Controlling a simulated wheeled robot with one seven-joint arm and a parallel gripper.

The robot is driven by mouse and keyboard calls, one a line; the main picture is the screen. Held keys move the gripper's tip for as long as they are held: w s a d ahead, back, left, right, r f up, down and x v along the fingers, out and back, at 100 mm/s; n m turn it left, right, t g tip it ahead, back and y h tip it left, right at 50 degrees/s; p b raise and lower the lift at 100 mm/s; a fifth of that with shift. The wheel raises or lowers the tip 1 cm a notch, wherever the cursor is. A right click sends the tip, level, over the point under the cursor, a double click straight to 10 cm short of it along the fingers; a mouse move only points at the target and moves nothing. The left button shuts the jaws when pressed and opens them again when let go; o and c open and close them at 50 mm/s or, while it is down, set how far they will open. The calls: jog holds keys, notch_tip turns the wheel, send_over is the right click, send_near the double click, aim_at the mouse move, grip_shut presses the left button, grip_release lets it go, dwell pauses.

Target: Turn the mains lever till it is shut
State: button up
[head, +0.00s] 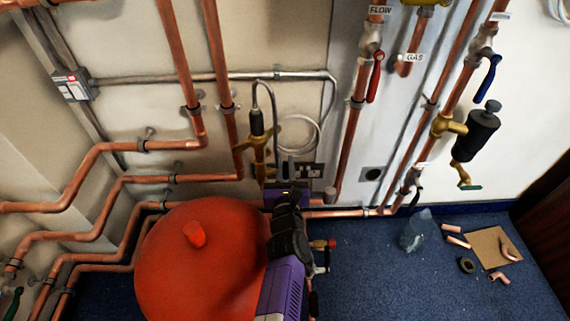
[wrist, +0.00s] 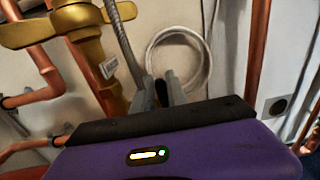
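The label naming the mains lever is too small to read, so I cannot tell which lever it is. A blue lever (head: 487,78) hangs slantwise from a valve on the upper right pipe. A smaller dark lever (head: 415,196) sits low on the pipes near the floor, below a small pale label (head: 421,167). My gripper (head: 285,166) is in front of the wall, left of both levers and apart from them. In the wrist view its two grey fingertips (wrist: 162,92) stand apart, with nothing clearly held between them. Neither blue lever shows in the wrist view.
A red lever (head: 374,77) hangs under the FLOW label. A black cylinder (head: 476,135) juts out at right. A red tank (head: 200,265) stands at lower left. A brass valve (wrist: 75,25) is close by my gripper. A clear bottle (head: 416,229) and pipe scraps lie on the blue floor.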

grip_shut()
jog(key=shift+r+p, duration=0.2)
jog(key=shift+p, duration=0.6)
jog(key=p, duration=0.2)
jog(key=g+p, duration=0.1)
jog(key=p, duration=0.1)
jog(key=shift+w+r, duration=0.15)
jog(key=shift+r, duration=0.15)
jog(key=shift+w+a+f+g+p, duration=0.1)
jog(key=shift+w+f+g+p, duration=0.2)
jog(key=shift+g+p, duration=1.55)
jog(key=shift+w+f+g+p, duration=0.25)
jog(key=shift+g+p, duration=0.55)
jog(key=shift+p, duration=2.05)
jog(key=shift+w+a+f+g+p, duration=0.1)
jog(key=shift+w+f+g+p, duration=0.15)
jog(key=shift+g+p, duration=1.6)
jog(key=shift+t+p, duration=0.4)
jog(key=shift+p, duration=0.15)
